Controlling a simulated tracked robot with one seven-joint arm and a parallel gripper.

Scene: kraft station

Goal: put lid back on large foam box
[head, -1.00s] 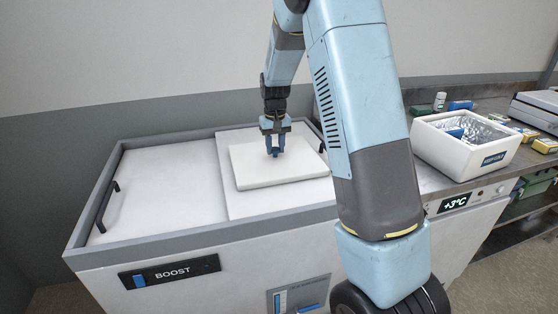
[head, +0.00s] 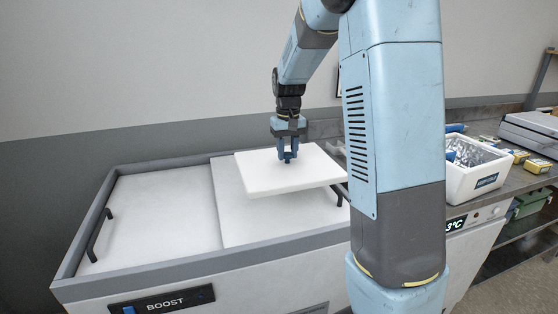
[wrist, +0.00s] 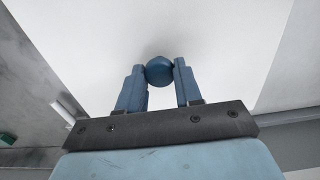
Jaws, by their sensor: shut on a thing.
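My gripper (head: 287,152) is shut on the blue round knob (wrist: 159,71) of the white foam lid (head: 262,182). The lid is a flat white slab, held about level above the white top of the chest freezer. In the wrist view the knob sits between the two blue fingers and the lid fills much of the picture. The large foam box (head: 462,184) is a white open box with a dark label on its front, on the counter at the right. Silvery lining and contents show inside it. My arm hides its left part.
The chest freezer (head: 72,245) has a raised grey rim and dark handles. Right of the foam box are small yellow boxes (head: 519,156) and a grey flat case (head: 530,130). My arm stands between the lid and the foam box in the head view.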

